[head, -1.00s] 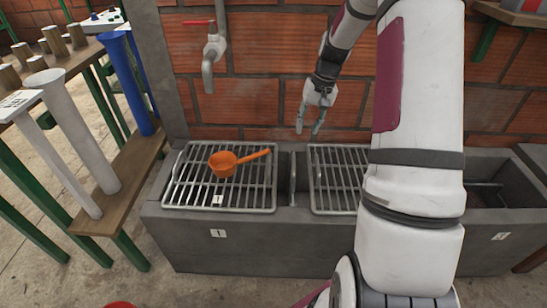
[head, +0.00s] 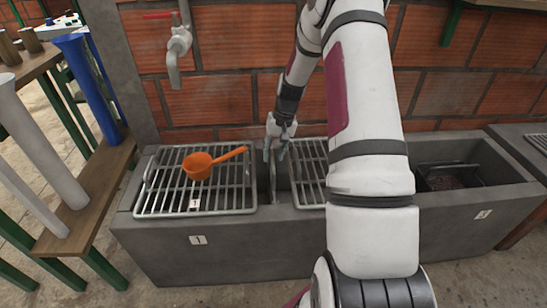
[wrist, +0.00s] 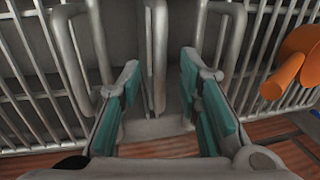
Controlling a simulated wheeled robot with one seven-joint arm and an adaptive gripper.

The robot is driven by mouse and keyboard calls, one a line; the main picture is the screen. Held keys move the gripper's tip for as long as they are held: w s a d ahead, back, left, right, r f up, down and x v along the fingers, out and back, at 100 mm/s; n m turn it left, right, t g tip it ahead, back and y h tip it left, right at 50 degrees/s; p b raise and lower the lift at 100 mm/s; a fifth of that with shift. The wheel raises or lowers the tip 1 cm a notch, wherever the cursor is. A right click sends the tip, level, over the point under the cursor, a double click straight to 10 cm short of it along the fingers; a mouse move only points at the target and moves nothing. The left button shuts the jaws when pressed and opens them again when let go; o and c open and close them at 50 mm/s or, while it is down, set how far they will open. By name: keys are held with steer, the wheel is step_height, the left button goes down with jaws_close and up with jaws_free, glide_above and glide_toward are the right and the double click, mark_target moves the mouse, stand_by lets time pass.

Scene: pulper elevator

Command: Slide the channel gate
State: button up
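The channel gate (head: 275,184) is a thin grey upright piece in the narrow gap between the two grates. In the wrist view the gate (wrist: 155,50) stands between my fingers. My gripper (head: 275,155) hangs pointing down over the back part of this gap. In the wrist view my gripper (wrist: 160,75) is open, with one teal-padded finger on each side of the gate's line. Clear space shows between the pads, and neither visibly touches the gate. How deep the fingertips reach beside it is hard to tell.
The left grate (head: 153,205) carries an orange ladle (head: 198,166). The right grate (head: 309,185) is partly hidden by my arm. The concrete trough (head: 220,245) backs onto a brick wall (head: 215,105). A tap (head: 178,45) is above. A rack shelf (head: 90,190) with pipes stands left.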

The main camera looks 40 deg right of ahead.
steer(key=shift+f, duration=0.4)
steer(key=shift+c, duration=0.2)
jaws_close()
step_height(320, 180, up, 13)
steer(key=p, duration=0.8)
steer(key=shift+w+r, duration=0.1)
steer(key=shift+o, duration=0.2)
jaws_free()
